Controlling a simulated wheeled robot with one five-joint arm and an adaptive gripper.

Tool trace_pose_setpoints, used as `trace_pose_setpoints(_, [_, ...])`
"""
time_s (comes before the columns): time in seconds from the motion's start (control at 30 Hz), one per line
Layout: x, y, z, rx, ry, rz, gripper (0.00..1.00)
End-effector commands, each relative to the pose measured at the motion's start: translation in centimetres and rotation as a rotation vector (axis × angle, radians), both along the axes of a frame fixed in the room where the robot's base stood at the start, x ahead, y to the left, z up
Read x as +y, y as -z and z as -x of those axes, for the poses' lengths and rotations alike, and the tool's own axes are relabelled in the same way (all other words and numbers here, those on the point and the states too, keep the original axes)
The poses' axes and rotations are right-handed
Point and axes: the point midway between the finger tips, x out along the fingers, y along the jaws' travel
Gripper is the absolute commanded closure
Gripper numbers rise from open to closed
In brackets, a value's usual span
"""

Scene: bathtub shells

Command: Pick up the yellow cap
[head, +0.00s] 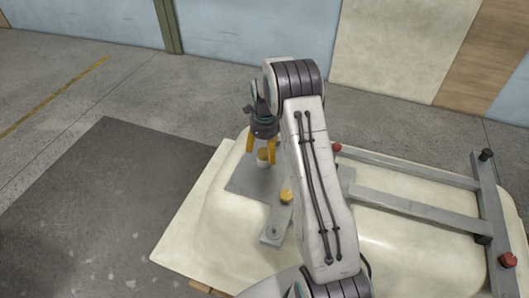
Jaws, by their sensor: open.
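My gripper (261,153), with orange-yellow fingers, points down over the far left part of the cream tub shell (190,232). Its fingers are apart. A small yellow cap-like piece (263,155) with a paler part shows between or just behind the fingertips; I cannot tell whether they touch it. Another round yellow cap (286,197) sits nearer, on a grey metal bracket (271,237), just left of my arm and apart from the gripper. My arm hides part of the shell and bracket to the right.
A grey metal frame (420,207) lies across the right of the shell, with red knobs (508,260) and black knobs (486,155). A grey flat plate (240,186) is below the gripper. A dark mat (95,200) and open floor lie left. Panels stand behind.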

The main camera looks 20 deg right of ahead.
Motion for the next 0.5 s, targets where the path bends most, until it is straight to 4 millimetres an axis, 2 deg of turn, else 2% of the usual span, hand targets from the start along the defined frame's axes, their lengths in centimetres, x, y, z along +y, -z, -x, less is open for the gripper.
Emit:
trace_pose_setpoints(0.17, [0.0, 1.01, 0.01, 0.0, 0.0, 0.0, 0.26])
trace_pose_setpoints(0.43, [0.0, 1.12, 0.01, 0.0, -0.001, 0.0, 0.25])
trace_pose_setpoints(0.5, [0.0, 1.11, 0.0, 0.0, -0.001, 0.0, 0.32])
